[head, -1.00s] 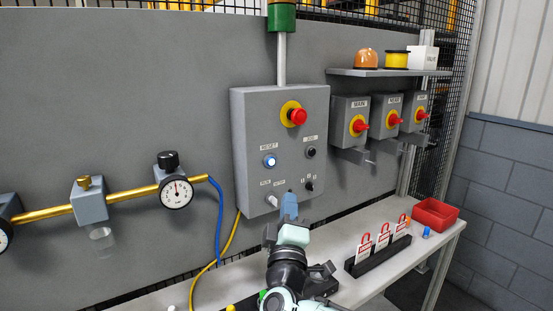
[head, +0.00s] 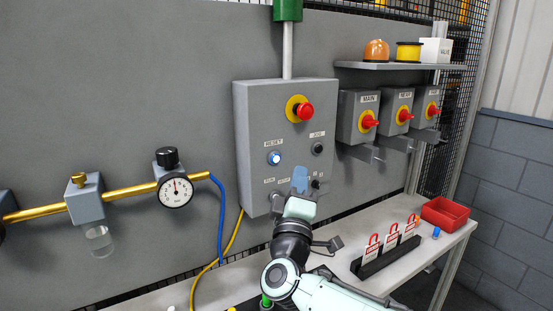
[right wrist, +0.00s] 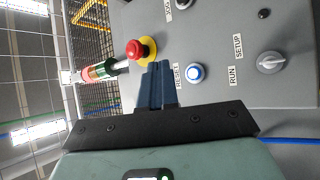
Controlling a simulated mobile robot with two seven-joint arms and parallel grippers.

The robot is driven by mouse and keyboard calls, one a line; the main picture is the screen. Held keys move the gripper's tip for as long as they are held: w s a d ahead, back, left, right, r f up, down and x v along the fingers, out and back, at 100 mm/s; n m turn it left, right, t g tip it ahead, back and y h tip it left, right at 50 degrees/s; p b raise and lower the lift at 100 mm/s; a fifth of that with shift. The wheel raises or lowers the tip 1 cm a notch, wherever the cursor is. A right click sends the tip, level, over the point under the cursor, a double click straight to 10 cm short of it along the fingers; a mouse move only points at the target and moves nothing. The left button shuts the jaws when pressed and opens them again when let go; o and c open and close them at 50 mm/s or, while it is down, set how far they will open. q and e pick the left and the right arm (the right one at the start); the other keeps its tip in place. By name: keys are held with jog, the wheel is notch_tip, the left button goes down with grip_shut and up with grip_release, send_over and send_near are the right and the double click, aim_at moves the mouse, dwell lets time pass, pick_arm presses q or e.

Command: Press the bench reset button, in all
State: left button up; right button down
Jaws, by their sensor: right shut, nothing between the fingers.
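The reset button (head: 275,158) is a round, blue-white lit button under a RESET label on the grey control box (head: 250,115). In the right wrist view the button (right wrist: 195,73) is in clear sight just right of my fingertips, with its label sideways. My right gripper (head: 299,178) is shut and empty, its blue fingers pointing up in front of the lower part of the box, below and right of the button. Its fingers (right wrist: 155,72) also show in the right wrist view, apart from the button. My left gripper is out of view.
A red emergency stop (head: 305,112) sits above the button and a black jog button (head: 318,148) to its right. My fingers partly cover the lower switches. A gauge (head: 175,190) is at left. Lockout tags (head: 392,243) and a red bin (head: 446,213) stand on the bench.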

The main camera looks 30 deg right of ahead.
aim_at(275, 158)
jog(key=w+p, duration=0.1)
jog(key=w, duration=0.1)
jog(key=w+p, duration=0.1)
jog(key=w, duration=0.1)
jog(key=w+p, duration=0.1)
jog(key=w, duration=0.1)
jog(key=shift+a, duration=0.25)
jog(key=shift+w, duration=0.1)
dwell(1.7)
jog(key=shift+w+p, duration=0.35)
jog(key=shift+p, duration=0.15)
